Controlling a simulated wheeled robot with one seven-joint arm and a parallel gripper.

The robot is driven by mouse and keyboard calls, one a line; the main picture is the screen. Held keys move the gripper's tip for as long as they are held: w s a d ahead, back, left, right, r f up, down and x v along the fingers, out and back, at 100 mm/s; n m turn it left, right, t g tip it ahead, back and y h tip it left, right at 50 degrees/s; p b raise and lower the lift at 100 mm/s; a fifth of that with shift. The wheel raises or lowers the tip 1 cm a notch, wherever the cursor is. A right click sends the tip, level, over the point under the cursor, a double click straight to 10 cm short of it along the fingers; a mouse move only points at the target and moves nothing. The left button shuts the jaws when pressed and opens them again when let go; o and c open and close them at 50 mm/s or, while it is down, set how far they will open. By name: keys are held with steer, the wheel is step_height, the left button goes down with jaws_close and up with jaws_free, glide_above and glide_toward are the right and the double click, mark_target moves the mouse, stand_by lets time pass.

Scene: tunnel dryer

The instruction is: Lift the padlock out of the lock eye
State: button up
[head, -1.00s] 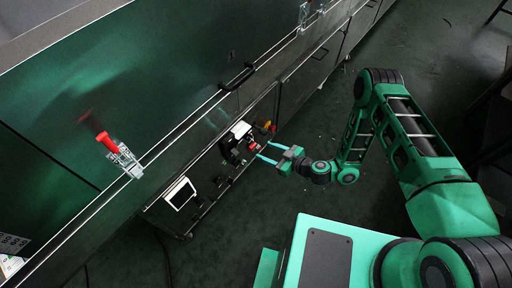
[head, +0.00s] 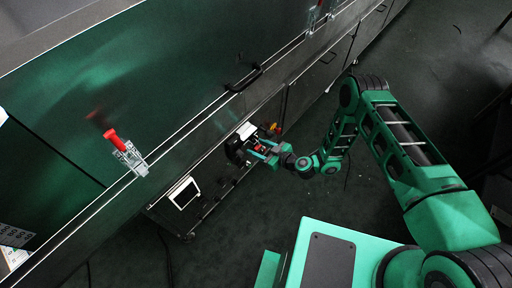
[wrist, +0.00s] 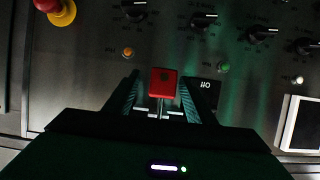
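The red padlock (wrist: 162,84) sits between the two fingers of my gripper (wrist: 160,100) in the wrist view, with dark gaps showing on both sides of it. The fingers are open around it and do not appear to touch it. A pale metal fitting shows just below the padlock; whether it is the lock eye I cannot tell. In the head view my gripper (head: 262,150) is at the control panel, and the padlock (head: 260,148) is a small red patch between its fingers, partly hidden.
The panel has a red and yellow emergency button (wrist: 58,10), several black rotary knobs (wrist: 204,20), an orange lamp (wrist: 128,53) and a green lamp (wrist: 223,68). A white-framed screen (wrist: 301,125) is at the right in the wrist view. A red-handled clamp (head: 122,150) stands out at the left in the head view.

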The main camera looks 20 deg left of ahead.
mark_target(256, 140)
steer(key=c, duration=1)
steer(key=o, duration=0.4)
steer(key=shift+c, duration=0.8)
steer(key=shift+d+r, duration=0.2)
steer(key=shift+r, duration=0.6)
steer(key=shift+s+d+r, duration=0.15)
steer(key=shift+r, duration=0.7)
steer(key=shift+d+r, duration=0.1)
steer(key=shift+r, duration=0.9)
steer(key=shift+d+r, duration=0.1)
steer(key=shift+r, duration=0.25)
steer(key=shift+s+d+r, duration=0.1)
steer(key=shift+r, duration=0.1)
steer(key=shift+s+d+r, duration=0.15)
steer(key=shift+d+r, duration=0.05)
steer(key=shift+r, duration=0.5)
